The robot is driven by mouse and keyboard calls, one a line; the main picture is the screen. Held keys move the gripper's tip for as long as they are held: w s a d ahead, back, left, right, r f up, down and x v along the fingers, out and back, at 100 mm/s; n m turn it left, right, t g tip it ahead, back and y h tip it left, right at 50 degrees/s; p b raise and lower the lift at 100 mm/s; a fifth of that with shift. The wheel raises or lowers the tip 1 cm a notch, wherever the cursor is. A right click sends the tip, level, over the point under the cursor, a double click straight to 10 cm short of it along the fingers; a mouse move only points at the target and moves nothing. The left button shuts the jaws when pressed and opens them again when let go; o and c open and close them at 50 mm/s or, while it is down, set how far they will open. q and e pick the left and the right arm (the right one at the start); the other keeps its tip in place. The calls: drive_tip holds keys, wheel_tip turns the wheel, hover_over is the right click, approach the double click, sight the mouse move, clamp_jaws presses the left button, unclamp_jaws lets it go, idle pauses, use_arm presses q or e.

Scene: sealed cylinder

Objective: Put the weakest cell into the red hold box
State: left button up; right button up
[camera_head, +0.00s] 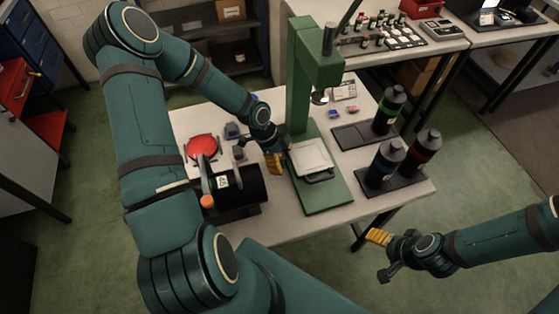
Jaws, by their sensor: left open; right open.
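Three dark upright cylinders stand on black trays at the table's right: one with a green band (389,110), one with a red band (421,153), one with a bluish band (384,165). Nothing visible marks any as the weakest cell. A red box (419,8) sits on the back bench; I cannot tell whether it is the hold box. My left gripper (257,160) is open and appears empty, between the green stand and a black horizontal cylinder (240,190). My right gripper (383,255) is open and empty, off the table's front right edge.
A green press-like stand (302,75) with a pale plate (311,157) occupies the table's middle. A red round object (202,145) lies at the left. The back bench holds several small bottles (375,20) and a device (438,28). Red-topped furniture stands far left.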

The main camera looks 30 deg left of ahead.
use_arm(q)
clamp_jaws()
idle(0.4)
